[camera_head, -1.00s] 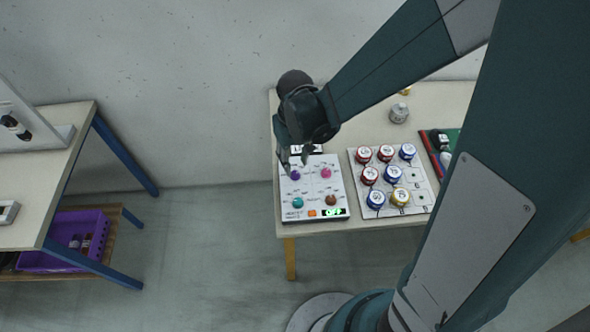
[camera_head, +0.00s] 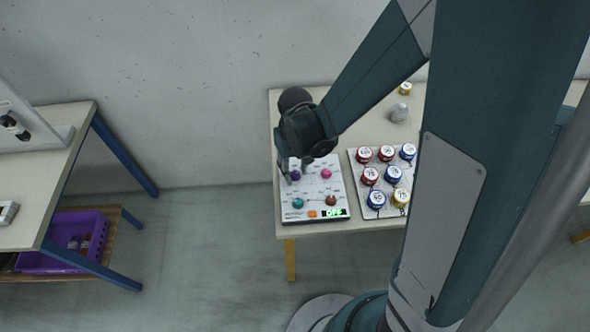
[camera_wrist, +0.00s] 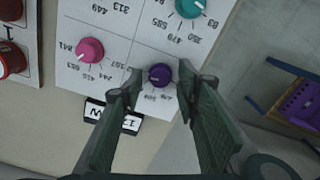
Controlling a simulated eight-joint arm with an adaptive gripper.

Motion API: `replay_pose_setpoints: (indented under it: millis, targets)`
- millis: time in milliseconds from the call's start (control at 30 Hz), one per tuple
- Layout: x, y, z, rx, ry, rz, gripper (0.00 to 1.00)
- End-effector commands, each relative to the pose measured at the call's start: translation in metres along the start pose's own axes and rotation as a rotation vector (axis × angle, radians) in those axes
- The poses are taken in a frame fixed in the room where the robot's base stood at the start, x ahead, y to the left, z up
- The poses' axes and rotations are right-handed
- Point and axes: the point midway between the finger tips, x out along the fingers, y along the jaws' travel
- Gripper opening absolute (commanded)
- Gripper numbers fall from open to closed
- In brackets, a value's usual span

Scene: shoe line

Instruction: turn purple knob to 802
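The purple knob (camera_head: 295,175) sits at the upper left of the white control panel (camera_head: 313,209). It also shows in the wrist view (camera_wrist: 160,75), with numbers printed around it that are partly hidden or too small to read. My gripper (camera_head: 294,168) is above the panel's upper left. In the wrist view its fingers (camera_wrist: 157,80) are apart, one on each side of the purple knob, with gaps visible; whether they touch it cannot be told. A pink knob (camera_wrist: 90,50) and a teal knob (camera_wrist: 189,6) are nearby on the panel.
A brown knob (camera_head: 331,200), an orange button (camera_head: 312,213) and a green display (camera_head: 334,212) reading OFF are on the panel. A board (camera_head: 354,173) with several red, blue and yellow round caps stands to its right. A purple crate (camera_head: 101,229) is on the left shelf.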

Motion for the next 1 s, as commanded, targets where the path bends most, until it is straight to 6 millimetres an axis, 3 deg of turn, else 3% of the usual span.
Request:
replay_pose_setpoints:
  millis: [33,267,1000]
  targets:
    - [0.0000,0.0000,0.0000,0.000,0.000,0.000,0.32]
    - [-0.0001,0.0000,0.0000,0.000,0.000,0.000,0.04]
    - [0.0002,-0.0005,0.0003,-0.119,-0.001,-0.001,0.04]
